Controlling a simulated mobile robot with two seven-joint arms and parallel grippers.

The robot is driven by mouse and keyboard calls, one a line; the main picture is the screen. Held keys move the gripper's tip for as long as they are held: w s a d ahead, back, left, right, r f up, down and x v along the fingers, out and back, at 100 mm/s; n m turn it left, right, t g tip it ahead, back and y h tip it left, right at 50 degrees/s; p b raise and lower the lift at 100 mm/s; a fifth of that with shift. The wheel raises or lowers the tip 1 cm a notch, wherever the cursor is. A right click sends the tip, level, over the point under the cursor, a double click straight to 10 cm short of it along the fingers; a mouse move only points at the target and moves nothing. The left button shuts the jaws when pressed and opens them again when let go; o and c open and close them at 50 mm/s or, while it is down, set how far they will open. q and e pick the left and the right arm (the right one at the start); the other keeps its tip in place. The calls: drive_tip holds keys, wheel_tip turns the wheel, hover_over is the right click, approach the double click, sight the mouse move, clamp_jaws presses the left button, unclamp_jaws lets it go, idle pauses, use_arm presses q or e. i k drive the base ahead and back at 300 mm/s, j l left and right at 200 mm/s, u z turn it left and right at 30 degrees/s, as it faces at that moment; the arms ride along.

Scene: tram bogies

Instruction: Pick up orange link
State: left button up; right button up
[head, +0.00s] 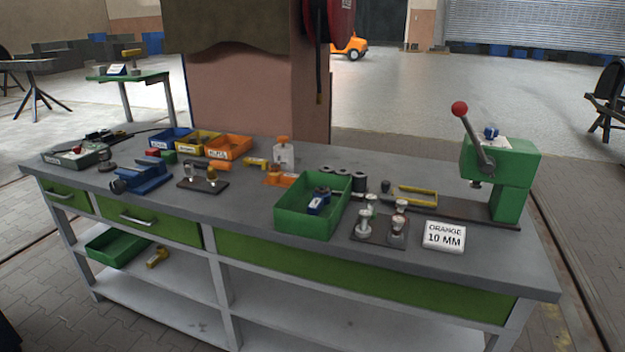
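A small orange piece (219,165) lies on the grey workbench (330,265), in front of the orange bin (229,146). It looks like a short link, but it is too small to make out its shape. Another orange part (280,179) is on the bench below a pale block with an orange knob (283,152). I cannot tell whether it is a separate link or part of a fixture. Neither of my grippers is in the head view.
A green tray (290,219) holding a blue part stands mid-bench. Blue and yellow bins (197,141) stand left of the orange bin.

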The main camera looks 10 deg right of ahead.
sight(280, 177)
drive_tip(key=z, duration=0.5)
drive_tip(key=i+j+z, duration=0.15)
drive_tip(key=j+z, duration=0.2)
drive_tip(key=j, duration=0.15)
drive_tip(key=j+z, duration=0.4)
drive_tip(key=j, duration=0.15)
